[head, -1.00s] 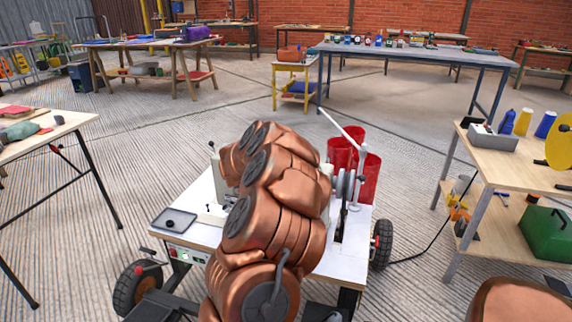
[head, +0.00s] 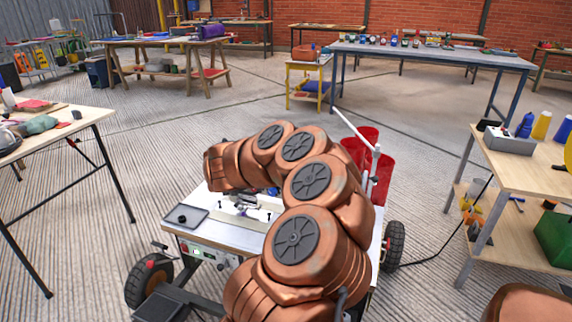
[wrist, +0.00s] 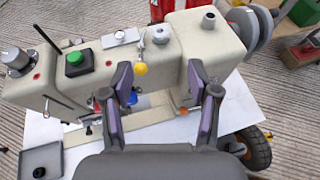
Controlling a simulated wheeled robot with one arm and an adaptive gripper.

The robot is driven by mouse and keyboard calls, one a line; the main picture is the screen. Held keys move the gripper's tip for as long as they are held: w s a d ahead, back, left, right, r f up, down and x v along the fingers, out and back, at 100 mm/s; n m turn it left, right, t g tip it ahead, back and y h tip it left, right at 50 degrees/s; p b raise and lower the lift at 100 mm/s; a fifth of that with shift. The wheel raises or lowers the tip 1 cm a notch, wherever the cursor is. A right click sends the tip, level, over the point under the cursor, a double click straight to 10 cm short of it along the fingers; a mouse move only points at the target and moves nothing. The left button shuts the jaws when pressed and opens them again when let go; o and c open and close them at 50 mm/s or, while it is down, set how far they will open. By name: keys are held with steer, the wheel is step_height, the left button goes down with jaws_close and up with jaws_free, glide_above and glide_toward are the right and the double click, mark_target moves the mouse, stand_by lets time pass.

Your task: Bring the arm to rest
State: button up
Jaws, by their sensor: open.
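My arm (head: 318,183) arches in the head view over a wheeled cart, bending up and then left and down. My gripper (wrist: 162,92) is open and empty in the wrist view, its two dark fingers with purple pads apart. It is hidden behind the arm links in the head view. Below and beyond the fingers is a beige sewing-machine-like device (wrist: 60,85) with a green button (wrist: 75,60) and a yellow knob (wrist: 141,69). I cannot tell whether the fingers touch it. The device is mostly covered by my arm in the head view.
The cart's white top (head: 228,230) carries a grey tray (head: 185,216). Red bins (head: 381,178) stand behind the arm. A wooden workbench (head: 520,170) is at the right, another table (head: 60,130) at the left.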

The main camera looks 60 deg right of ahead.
steer(key=shift+a+r, duration=0.15)
steer(key=shift+a, duration=0.2)
steer(key=shift+w+r, duration=0.1)
stand_by(0.4)
